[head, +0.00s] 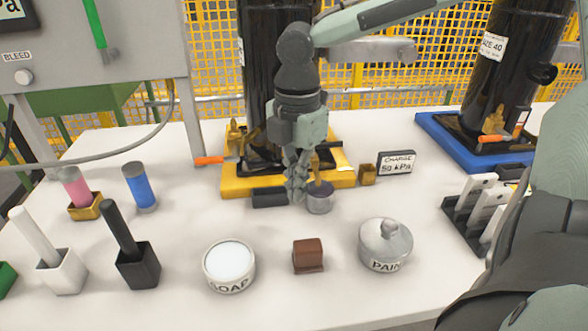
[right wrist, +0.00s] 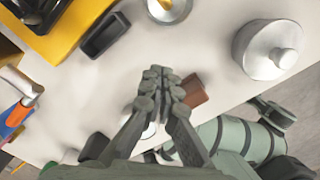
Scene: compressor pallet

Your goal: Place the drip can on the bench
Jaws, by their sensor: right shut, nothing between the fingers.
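A small grey metal can (head: 319,203), which looks like the drip can, stands upright on the white bench (head: 185,235) in front of the yellow base. A dark purple top or content shows at its mouth. In the right wrist view a round metal can (right wrist: 181,12) is cut by the top edge, with something orange-yellow inside. My right gripper (head: 297,190) points down just left of the can in the head view, its fingers shut and empty. In the right wrist view its fingertips (right wrist: 161,78) are together, apart from the can. My left gripper is not in view.
A black block (head: 269,198) lies left of the fingers. The yellow base (head: 235,187) carries a black cylinder. A soap tub (head: 229,268), a brown block (head: 308,256) and a lidded paint pot (head: 385,246) stand in front. A small pressure sign (head: 397,163) stands to the right.

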